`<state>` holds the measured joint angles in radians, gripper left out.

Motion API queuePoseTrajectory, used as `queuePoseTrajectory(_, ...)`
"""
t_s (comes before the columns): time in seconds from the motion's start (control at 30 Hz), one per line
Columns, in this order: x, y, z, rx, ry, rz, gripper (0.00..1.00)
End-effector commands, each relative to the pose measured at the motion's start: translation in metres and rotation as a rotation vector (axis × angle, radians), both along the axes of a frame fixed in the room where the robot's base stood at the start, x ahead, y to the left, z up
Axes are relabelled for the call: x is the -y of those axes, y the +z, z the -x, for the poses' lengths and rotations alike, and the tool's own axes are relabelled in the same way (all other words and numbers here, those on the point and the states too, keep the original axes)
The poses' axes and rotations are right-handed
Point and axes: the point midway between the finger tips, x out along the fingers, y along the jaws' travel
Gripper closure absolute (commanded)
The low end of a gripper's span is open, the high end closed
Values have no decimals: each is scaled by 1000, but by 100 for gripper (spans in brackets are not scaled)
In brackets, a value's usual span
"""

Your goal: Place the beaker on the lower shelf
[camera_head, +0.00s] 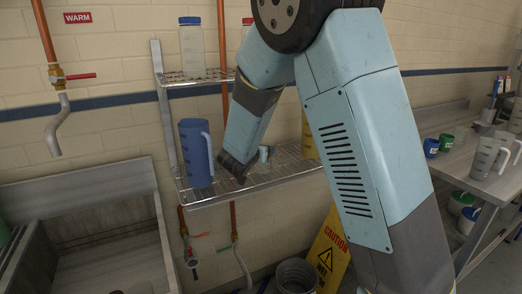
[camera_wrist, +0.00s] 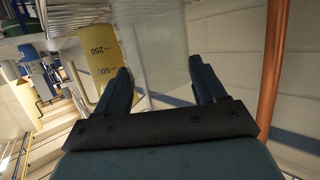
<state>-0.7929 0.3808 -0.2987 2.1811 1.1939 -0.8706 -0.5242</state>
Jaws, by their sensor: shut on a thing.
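My gripper (camera_head: 246,163) is low over the wire lower shelf (camera_head: 287,172), between a blue jug and a yellow vessel. In the wrist view my gripper (camera_wrist: 163,82) has its two fingers on either side of a clear glass beaker (camera_wrist: 158,45), shut on it. In the head view only a small part of the beaker (camera_head: 264,154) shows beside the gripper. It looks upright, at or just above the shelf wires; I cannot tell whether it touches them. My arm hides the shelf's right end.
The blue jug (camera_head: 196,153) stands at the shelf's left end, close to my gripper. A clear bottle (camera_head: 191,48) stands on the upper shelf (camera_head: 207,76). A copper pipe (camera_wrist: 273,65) runs alongside.

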Motion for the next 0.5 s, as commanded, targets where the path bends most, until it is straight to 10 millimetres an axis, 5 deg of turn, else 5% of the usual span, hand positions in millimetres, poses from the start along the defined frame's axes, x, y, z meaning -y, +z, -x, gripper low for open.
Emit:
queuePoseTrajectory(0.07, 0, -2, 0, 0, -1, 1, 82)
queuePoseTrajectory(0.1, 0, -2, 0, 0, -1, 1, 28)
queuePoseTrajectory(0.33, 0, -2, 0, 0, -1, 0, 6)
queuePoseTrajectory(0.5, 1, -2, 0, 0, -1, 0, 4)
